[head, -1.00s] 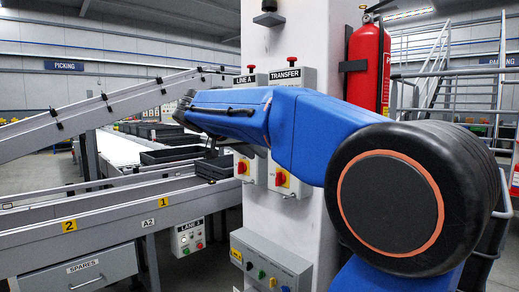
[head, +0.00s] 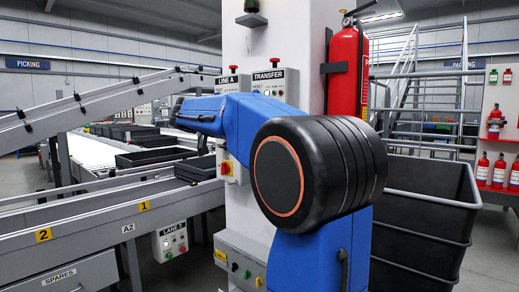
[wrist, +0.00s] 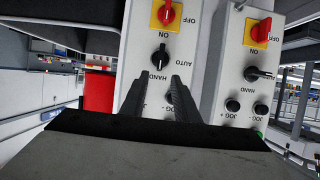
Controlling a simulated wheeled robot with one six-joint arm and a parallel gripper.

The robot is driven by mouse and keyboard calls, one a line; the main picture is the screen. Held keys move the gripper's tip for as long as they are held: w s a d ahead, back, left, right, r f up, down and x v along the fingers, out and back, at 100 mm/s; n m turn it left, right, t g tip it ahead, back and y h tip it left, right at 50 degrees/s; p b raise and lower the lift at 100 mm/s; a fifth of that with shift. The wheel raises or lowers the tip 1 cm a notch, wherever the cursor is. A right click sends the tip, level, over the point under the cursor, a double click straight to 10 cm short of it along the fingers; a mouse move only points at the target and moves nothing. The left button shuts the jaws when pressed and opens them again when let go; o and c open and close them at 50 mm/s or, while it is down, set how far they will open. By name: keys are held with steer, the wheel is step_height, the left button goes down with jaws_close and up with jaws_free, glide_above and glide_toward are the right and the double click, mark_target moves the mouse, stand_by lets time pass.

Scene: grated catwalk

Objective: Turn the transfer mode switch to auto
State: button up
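The TRANSFER panel (head: 275,77) is a grey box on the white pillar. My blue arm covers its middle in the head view. In the wrist view the panel appears upside down, with a black mode switch (wrist: 161,55) near labels AUTO and HAND and a red rotary switch (wrist: 166,12) on yellow above it. The mode switch's handle looks roughly upright in that picture. My gripper (wrist: 157,92) is open and empty, its two dark fingers apart in front of the panel, below the mode switch in the picture. A black button (wrist: 170,98) shows between the fingers.
The LINE A panel (wrist: 232,75) stands close beside, with a similar black switch (wrist: 255,73) and jog buttons. A red extinguisher (head: 344,70) hangs on the pillar's right. A lower control box (head: 240,262) juts from the pillar. Dark stacked bins (head: 425,215) stand at right.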

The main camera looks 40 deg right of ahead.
steer(key=x, duration=0.9)
jaws_close()
